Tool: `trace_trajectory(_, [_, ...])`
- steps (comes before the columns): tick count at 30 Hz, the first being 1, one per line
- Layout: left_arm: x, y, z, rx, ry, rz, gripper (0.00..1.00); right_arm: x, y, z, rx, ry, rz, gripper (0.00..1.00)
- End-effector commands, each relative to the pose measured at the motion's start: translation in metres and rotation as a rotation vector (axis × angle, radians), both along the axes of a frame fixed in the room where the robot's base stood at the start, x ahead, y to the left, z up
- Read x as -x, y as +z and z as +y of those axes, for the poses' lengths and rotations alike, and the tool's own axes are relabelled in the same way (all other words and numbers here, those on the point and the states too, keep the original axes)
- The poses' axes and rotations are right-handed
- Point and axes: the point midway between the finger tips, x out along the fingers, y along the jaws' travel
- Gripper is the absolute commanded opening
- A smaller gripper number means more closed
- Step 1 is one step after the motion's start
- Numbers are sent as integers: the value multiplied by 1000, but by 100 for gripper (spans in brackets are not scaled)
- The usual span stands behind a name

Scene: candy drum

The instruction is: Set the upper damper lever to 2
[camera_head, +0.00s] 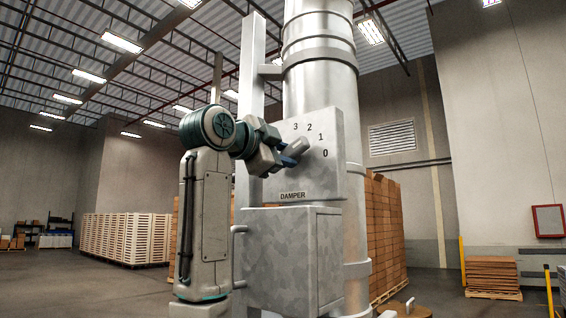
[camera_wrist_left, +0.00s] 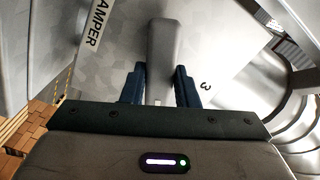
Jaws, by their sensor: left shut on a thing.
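The upper damper lever (camera_head: 299,146) is a grey bar on the grey damper panel (camera_head: 325,181), below and left of the numbers 3, 2, 1 and 0. I cannot tell which number it is set to. My left gripper (camera_head: 287,158) reaches it from the left, its blue fingers closed on the lower-left part of the lever. In the left wrist view the lever (camera_wrist_left: 163,45) runs down between the two blue fingers of the left gripper (camera_wrist_left: 159,80), with the 3 to its right. My right gripper is not in view.
The panel is fixed to a tall silver duct (camera_head: 322,80). A grey metal box (camera_head: 290,250) with a handle (camera_head: 238,241) sits below it. Stacked brown boxes (camera_head: 385,230) stand behind. Pale crates (camera_head: 125,238) stand far left. Open floor lies between.

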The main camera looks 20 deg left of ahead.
Motion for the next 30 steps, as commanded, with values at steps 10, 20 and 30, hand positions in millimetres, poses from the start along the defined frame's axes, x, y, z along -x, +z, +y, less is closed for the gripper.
trace_trajectory(10, [0, -4, 0, 292, -1, 109, 4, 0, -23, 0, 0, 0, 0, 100])
trace_trajectory(20, [-1, -3, 0, 485, 0, 182, 4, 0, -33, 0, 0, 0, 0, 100])
trace_trajectory(30, [-1, -2, -1, 559, 0, 209, 4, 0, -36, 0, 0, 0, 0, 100])
